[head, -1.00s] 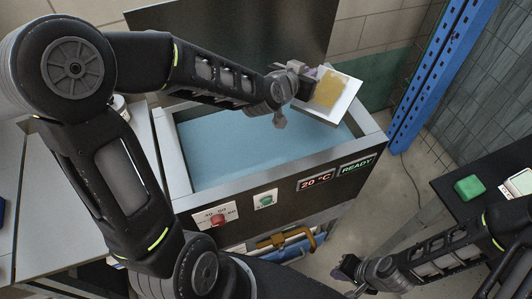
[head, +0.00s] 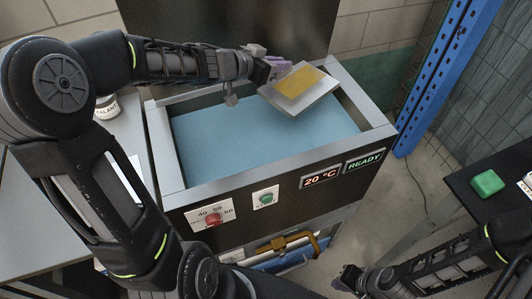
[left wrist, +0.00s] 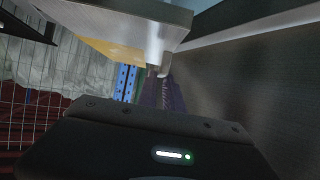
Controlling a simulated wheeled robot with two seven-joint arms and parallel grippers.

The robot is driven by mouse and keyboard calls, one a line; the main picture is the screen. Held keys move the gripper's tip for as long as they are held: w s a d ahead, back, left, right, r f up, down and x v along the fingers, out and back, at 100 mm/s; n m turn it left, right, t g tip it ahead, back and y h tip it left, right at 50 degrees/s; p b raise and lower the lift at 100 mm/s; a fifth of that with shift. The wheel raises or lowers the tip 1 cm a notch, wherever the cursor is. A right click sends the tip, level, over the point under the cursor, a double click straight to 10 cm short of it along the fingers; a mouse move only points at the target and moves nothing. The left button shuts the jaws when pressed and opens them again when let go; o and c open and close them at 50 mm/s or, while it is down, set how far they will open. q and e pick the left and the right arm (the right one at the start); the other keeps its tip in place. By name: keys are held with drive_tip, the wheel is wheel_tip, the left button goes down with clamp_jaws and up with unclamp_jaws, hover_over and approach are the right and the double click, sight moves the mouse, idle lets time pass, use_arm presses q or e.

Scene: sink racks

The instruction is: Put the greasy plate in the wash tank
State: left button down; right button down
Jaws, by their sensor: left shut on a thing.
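The greasy plate (head: 303,91) is a square pale plate with a yellow-brown patch on its upper face. My left gripper (head: 271,69) is shut on its left edge and holds it tilted above the wash tank. The plate also shows in the left wrist view (left wrist: 125,22), close in front of the jaws. The wash tank (head: 158,142) has a grey metal rim and blue liquid inside; the plate hangs over its back right part, apart from the liquid. My right gripper (head: 350,280) is low at the bottom edge, and its jaws are too small and dark to read.
The tank's dark lid (head: 230,30) stands upright behind it. The front panel has a red knob (head: 213,219), a green button (head: 265,198) and displays reading 20 °C and READY. A blue post (head: 440,75) stands to the right. A dark table with a green block (head: 487,183) is at right.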

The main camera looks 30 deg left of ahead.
use_arm(q)
drive_tip(key=shift+s+a+f, duration=0.1)
drive_tip(key=shift+a+f, duration=0.15)
drive_tip(key=shift+a, duration=0.3)
wheel_tip(320, 180, down, 14)
drive_tip(key=b, duration=0.7)
drive_tip(key=shift+r, duration=0.25)
drive_tip(key=shift+f+b, duration=1)
drive_tip(key=shift+f, duration=1.25)
